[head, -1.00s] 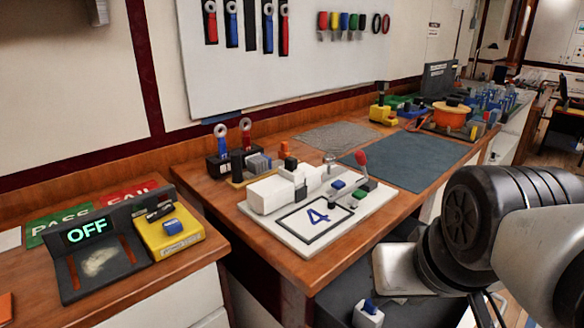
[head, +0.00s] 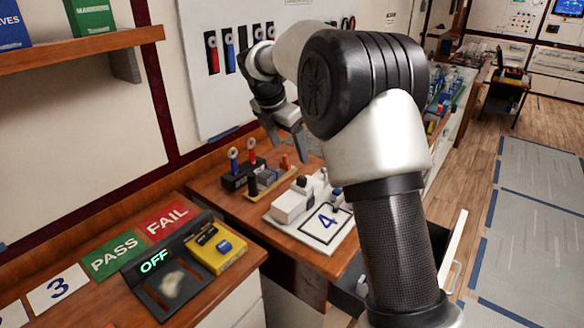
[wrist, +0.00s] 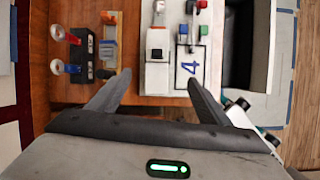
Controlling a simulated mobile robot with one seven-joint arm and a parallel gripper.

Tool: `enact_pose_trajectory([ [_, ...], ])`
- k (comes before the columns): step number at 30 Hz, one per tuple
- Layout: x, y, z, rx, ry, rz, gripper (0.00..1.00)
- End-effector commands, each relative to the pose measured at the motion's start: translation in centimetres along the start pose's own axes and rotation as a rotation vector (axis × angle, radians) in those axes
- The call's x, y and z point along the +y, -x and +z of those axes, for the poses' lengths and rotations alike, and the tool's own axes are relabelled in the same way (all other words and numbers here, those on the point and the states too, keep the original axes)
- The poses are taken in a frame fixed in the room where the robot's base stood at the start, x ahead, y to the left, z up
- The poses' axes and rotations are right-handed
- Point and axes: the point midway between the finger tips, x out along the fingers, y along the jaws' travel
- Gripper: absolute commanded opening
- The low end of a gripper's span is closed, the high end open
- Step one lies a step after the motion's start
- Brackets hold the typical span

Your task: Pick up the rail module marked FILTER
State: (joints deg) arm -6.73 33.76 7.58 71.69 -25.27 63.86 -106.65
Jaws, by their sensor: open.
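No FILTER marking is legible in any view, so I cannot tell which piece is that module. My gripper (head: 289,147) is open and empty, raised above the bench behind the strip in the head view. In the wrist view, the gripper's fingers (wrist: 155,85) are spread wide and point toward the bench, with the module row left of them.
A white board marked 4 (head: 332,222) carries a white device right of the strip. A black holder with red and blue tools (head: 240,181) stands to its left. An OFF tester (head: 160,285) with a yellow block (head: 218,255) is nearer. An open drawer lies below right.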

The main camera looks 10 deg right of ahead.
Motion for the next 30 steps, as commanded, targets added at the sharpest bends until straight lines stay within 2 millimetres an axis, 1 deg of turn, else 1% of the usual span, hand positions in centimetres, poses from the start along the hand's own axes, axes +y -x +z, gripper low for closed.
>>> enact_pose_trajectory([
  [1, 0.7, -0.1, 0.3, 0.000, 0.048, -0.007, 0.72],
  [3, 1.3, -0.8, 0.4, -0.002, 0.094, -0.011, 0.72],
  [7, 1.4, -2.6, 0.3, -0.002, 0.124, -0.017, 0.72],
  [18, 1.3, -10.4, 0.4, -0.002, 0.121, -0.016, 0.72],
  [21, 1.3, -12.0, 0.4, -0.002, 0.120, -0.015, 0.72],
  [24, 1.3, -12.9, 0.5, -0.003, 0.120, -0.013, 0.72],
  [30, 1.2, -13.8, 0.6, -0.002, 0.119, -0.014, 0.72],
])
